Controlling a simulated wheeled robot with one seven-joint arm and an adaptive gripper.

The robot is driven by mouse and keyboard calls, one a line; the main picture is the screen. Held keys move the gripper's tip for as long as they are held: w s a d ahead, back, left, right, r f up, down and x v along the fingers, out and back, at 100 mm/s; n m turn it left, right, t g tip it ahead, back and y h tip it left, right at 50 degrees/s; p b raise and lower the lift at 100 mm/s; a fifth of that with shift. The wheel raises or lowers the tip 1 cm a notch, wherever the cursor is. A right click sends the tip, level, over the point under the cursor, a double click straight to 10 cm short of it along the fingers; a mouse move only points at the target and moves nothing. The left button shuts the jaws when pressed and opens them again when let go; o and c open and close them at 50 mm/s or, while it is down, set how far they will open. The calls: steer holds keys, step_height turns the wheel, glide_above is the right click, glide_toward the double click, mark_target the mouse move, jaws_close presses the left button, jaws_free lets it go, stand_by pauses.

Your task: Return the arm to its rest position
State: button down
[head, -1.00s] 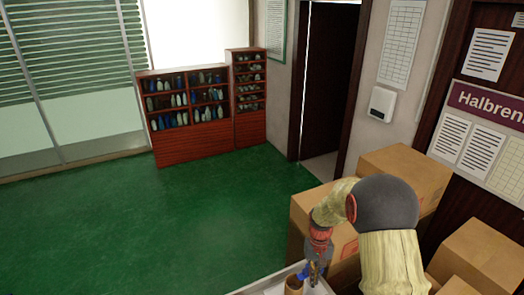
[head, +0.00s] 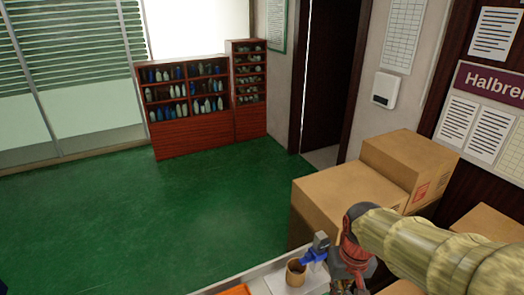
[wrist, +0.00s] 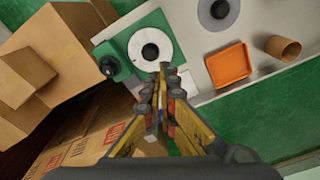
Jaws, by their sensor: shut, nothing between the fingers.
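My gripper shows best in the wrist view (wrist: 167,78). Its yellow and dark fingers are shut with nothing held, over the edge of a white worktop (wrist: 204,75). A green device (wrist: 124,66) with a white disc and black knob lies just beyond the fingertips. In the head view my arm comes in from the right, in front of the cardboard boxes. Its red and grey wrist parts are at the bottom, and the fingertips cannot be made out there.
An orange tray (wrist: 229,64) and a brown cup (wrist: 283,48) stand on the worktop. Large cardboard boxes (head: 335,200) stand close behind my arm. A blue and grey thing (head: 316,252) shows beside my wrist. Green floor (head: 150,220) at left is clear.

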steer(key=s+t+b, duration=0.4)
steer(key=s+b, duration=0.5)
steer(key=b, duration=0.1)
steer(key=shift+s+t, duration=0.35)
steer(key=shift+t, duration=0.05)
steer(key=shift+w+f, duration=0.1)
